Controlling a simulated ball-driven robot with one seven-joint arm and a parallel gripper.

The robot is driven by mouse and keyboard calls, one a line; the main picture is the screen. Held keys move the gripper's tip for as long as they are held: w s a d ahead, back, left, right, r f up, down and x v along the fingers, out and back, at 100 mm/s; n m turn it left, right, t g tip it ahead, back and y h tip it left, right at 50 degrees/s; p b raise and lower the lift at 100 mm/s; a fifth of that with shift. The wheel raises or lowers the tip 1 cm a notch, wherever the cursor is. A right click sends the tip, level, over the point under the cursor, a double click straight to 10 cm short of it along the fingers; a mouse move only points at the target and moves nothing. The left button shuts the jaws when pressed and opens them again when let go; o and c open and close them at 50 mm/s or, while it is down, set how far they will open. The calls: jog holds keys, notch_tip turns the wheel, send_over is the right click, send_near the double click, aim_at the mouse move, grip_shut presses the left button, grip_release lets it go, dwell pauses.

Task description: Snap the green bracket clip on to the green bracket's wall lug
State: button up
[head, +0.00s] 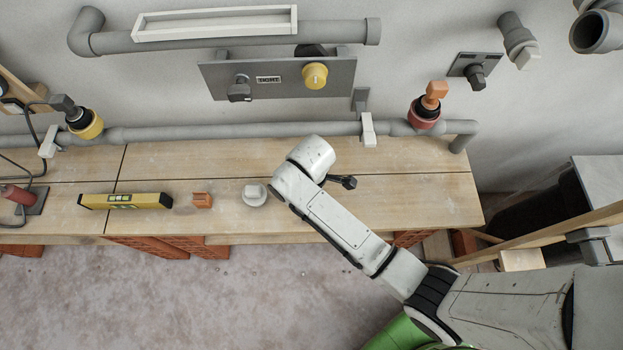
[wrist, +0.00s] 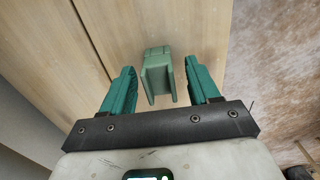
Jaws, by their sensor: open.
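The green bracket clip (wrist: 158,75), a pale green U-shaped piece, lies on the wooden bench in the wrist view. My gripper (wrist: 158,66) is open, with one teal finger on each side of the clip. Gaps show between the clip and both fingers, and the gripper is not closed on it. In the head view my arm hides the clip and the gripper fingers. I cannot make out a green bracket or its wall lug in either view.
On the bench (head: 420,200) are a yellow level (head: 125,201), an orange block (head: 202,200) and a white round piece (head: 255,197). A grey pipe (head: 220,132) runs along the wall behind, below a grey panel (head: 285,92). The bench's right part is clear.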

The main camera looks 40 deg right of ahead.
jog(key=shift+f, duration=0.7)
jog(key=shift+c, duration=0.3)
jog(key=c, duration=1)
jog(key=shift+o, duration=0.2)
jog(key=shift+r, duration=0.15)
jog(key=shift+r, duration=0.6)
jog(key=s+d+r, duration=0.3)
jog(key=s+r, duration=0.8)
jog(key=s, duration=0.2)
jog(key=shift+s+d+r+b, duration=0.25)
jog(key=shift+d+r+b, duration=0.05)
jog(key=shift+d+b, duration=0.1)
